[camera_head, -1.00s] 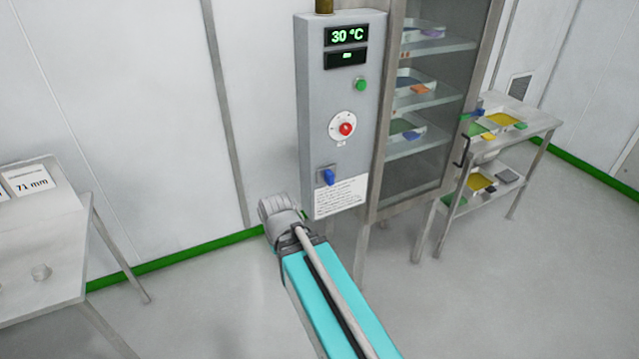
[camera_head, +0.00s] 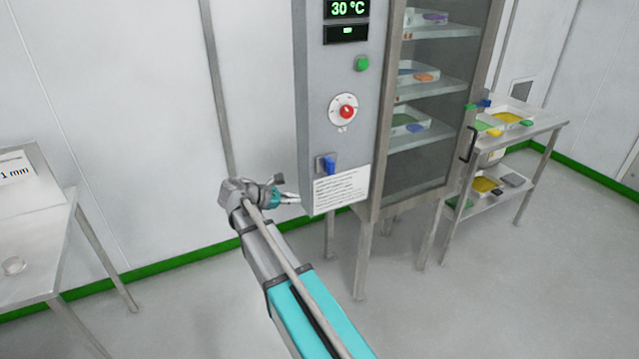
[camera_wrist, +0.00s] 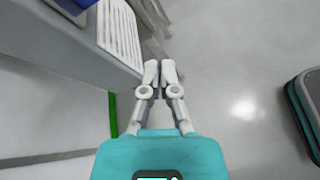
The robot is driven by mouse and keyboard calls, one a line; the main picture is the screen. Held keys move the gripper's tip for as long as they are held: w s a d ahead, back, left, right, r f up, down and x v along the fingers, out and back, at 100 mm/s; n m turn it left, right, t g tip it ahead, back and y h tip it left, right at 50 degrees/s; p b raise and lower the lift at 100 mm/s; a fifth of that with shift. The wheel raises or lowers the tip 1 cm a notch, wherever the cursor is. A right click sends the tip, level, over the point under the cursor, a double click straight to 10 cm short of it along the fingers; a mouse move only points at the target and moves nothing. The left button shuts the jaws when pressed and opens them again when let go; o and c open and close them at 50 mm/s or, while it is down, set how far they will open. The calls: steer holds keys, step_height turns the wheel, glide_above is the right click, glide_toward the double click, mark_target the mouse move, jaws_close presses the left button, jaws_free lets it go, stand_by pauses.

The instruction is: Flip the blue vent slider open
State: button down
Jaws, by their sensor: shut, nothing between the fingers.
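The blue vent slider (camera_head: 329,165) sits low on the front of the grey control box, just above a white printed label. In the wrist view a blue piece (camera_wrist: 72,8) at the top left edge looks like the slider, cut off by the frame. My gripper (camera_head: 297,199) is to the left of the box's lower edge, below the slider's height and apart from it. In the wrist view my gripper (camera_wrist: 159,66) has its two pale fingertips together with nothing between them, beside the box's lower end.
The control box (camera_head: 312,92) also has a red knob (camera_head: 347,112), a green button (camera_head: 362,64) and a 30 °C display (camera_head: 347,9). A glass-doored cabinet (camera_head: 434,160) stands right of it. A side table (camera_head: 540,128) with trays is farther right. A steel table (camera_head: 35,262) is at left.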

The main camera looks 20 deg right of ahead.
mark_target(327, 168)
steer(key=w+a+r+n+h+b, duration=0.1)
steer(key=w+r+n+h+b, duration=0.1)
steer(key=w, duration=0.4)
steer(key=n+h+b, duration=0.1)
steer(key=n+h, duration=0.1)
steer(key=shift+w+a+r+n+h+b, duration=0.3)
steer(key=shift+w+a+r+h+b, duration=0.05)
steer(key=shift+w+h, duration=0.05)
steer(key=shift+d, duration=0.15)
steer(key=d, duration=1.3)
steer(key=shift+w+d, duration=0.2)
steer(key=shift+d, duration=0.2)
steer(key=shift+w, duration=0.1)
